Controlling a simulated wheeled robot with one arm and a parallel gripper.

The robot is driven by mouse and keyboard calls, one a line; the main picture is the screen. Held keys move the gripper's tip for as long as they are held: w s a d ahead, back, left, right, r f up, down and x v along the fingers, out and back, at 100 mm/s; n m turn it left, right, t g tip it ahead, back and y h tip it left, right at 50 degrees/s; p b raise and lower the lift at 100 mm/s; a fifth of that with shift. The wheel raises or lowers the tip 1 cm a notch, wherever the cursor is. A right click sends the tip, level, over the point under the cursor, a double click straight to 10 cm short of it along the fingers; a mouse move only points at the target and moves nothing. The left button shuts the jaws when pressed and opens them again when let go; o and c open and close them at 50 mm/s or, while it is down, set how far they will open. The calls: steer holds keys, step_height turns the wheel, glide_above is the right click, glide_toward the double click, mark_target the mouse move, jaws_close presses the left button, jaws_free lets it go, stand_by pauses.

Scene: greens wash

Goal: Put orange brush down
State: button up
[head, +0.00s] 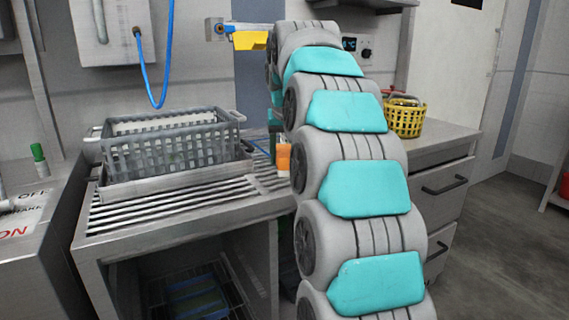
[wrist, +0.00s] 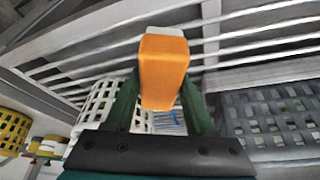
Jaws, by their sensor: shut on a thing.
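The orange brush (wrist: 163,68) is between the dark green fingers of my gripper (wrist: 162,92) in the wrist view. My gripper is shut on it. In the head view, a small part of the orange brush (head: 284,157) shows beside my arm, near the right end of the slatted rack (head: 130,215). My arm hides most of the gripper there. In the wrist view, pale slats (wrist: 250,42) lie beyond the brush. I cannot tell whether the brush touches the rack.
A grey basket (head: 175,150) sits in a shallow metal tray on the left of the rack. A yellow basket (head: 406,120) stands on the counter at right. A blue hose (head: 152,90) hangs at the back wall. Some slats in front of the tray are bare.

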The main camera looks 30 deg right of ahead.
steer(key=shift+f, duration=1.25)
steer(key=shift+f, duration=0.1)
steer(key=o, duration=1.2)
steer(key=shift+s+r, duration=0.15)
steer(key=shift+r, duration=0.35)
steer(key=v, duration=1.1)
steer(key=shift+r, duration=0.15)
